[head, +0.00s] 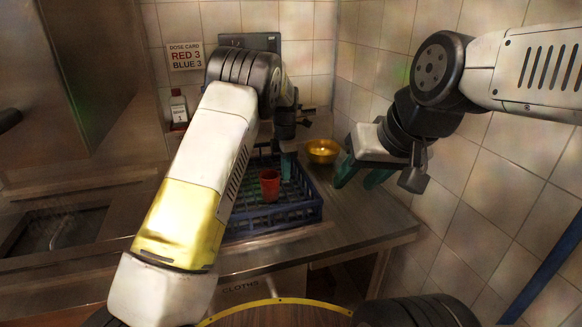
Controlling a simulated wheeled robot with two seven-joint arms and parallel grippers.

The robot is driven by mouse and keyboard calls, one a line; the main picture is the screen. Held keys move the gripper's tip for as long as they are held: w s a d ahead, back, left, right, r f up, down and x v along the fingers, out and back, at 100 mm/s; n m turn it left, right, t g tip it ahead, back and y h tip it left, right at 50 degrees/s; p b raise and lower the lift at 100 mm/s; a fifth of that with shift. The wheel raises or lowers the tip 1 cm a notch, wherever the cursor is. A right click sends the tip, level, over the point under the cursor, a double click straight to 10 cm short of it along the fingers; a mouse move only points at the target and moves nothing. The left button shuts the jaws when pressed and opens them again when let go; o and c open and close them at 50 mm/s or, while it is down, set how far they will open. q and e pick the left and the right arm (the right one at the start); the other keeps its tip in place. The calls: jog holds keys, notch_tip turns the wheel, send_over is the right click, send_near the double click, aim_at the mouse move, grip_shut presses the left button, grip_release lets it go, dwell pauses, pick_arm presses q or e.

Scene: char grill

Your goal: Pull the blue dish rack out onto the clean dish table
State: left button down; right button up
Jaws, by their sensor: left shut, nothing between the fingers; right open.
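The blue dish rack (303,214) sits on the steel counter in the middle of the head view, and my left arm covers its left part. A red cup (269,186) stands in the rack. My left gripper (287,168) is over the rack's far part, behind the cup; its fingers are shut with nothing between them. I cannot tell whether it touches the rack. My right gripper (360,176) is open and empty, to the right of the rack above the clean dish table (362,222). The table is the steel top right of the rack.
A yellow bowl (322,151) stands at the back, between my grippers. A bottle (179,110) and a dose card (185,49) are at the back left. A sink (62,232) lies at the left. A tiled wall (500,190) bounds the right side. The table's front right is bare.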

pick_arm(q)
jog(key=s+a+r+m+t+h, duration=0.15)
jog(key=s+a+r, duration=0.25)
jog(key=r, duration=0.6)
jog(key=s+a+r+m, duration=0.3)
jog(key=a+r, duration=0.2)
jog(key=r, duration=0.4)
jog(key=s+a+r+m+t, duration=0.1)
jog(key=s+a+r+m, duration=0.15)
jog(key=s, duration=0.35)
jog(key=s+a+r+m+t+h, duration=0.1)
jog(key=s+a+r+m, duration=0.1)
jog(key=s+m, duration=0.35)
jog(key=s+a+r+m+t, duration=0.1)
jog(key=s+a+r+m, duration=0.1)
jog(key=s, duration=0.6)
jog(key=s+a+f+m+t, duration=0.1)
jog(key=s+f+m, duration=0.3)
jog(key=s+m, duration=0.3)
jog(key=s, duration=0.4)
jog(key=shift+f+t, duration=0.2)
jog(key=shift+t, duration=0.15)
